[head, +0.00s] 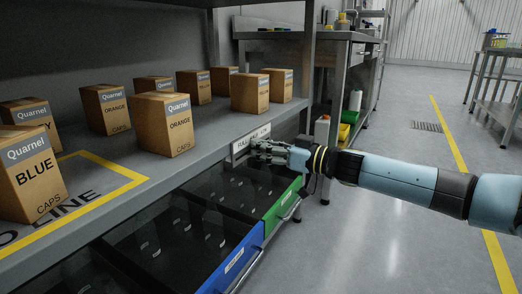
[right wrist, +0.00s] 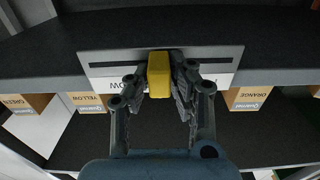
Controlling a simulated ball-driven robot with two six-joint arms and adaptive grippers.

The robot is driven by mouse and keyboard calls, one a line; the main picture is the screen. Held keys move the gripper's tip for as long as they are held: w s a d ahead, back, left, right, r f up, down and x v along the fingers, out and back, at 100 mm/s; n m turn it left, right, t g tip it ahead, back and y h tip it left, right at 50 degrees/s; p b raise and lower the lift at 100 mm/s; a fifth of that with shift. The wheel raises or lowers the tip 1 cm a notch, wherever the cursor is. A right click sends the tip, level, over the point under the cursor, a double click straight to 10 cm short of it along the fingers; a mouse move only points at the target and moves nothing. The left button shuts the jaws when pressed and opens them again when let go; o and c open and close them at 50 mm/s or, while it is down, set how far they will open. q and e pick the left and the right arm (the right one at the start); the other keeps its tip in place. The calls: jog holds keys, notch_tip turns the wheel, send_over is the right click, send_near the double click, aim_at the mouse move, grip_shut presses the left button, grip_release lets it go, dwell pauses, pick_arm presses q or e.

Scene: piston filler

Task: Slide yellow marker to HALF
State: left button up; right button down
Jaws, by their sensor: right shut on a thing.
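The yellow marker (right wrist: 159,75) is a small block sitting on the slotted label panel (right wrist: 216,55). In the right wrist view the panel appears upside down. Part of a word, apparently LOW, shows just left of the marker; the gripper covers other lettering, so I cannot read which word the marker stands at. My right gripper (right wrist: 160,88) is shut on the marker, one finger on each side. In the head view my right gripper (head: 264,150) is at the panel (head: 238,148) on the shelf's front edge and hides the marker. My left gripper is not in view.
Several cap boxes stand on the shelf, including an orange-caps box (head: 166,128) and a blue-caps box (head: 30,175). Below are dark bins with a green front (head: 283,208) and a blue front (head: 236,262). The floor on the right (head: 390,250) is clear.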

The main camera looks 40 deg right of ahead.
jog(key=c, duration=1.2)
grip_release()
jog(key=v, duration=1.2)
jog(key=shift+f, duration=0.1)
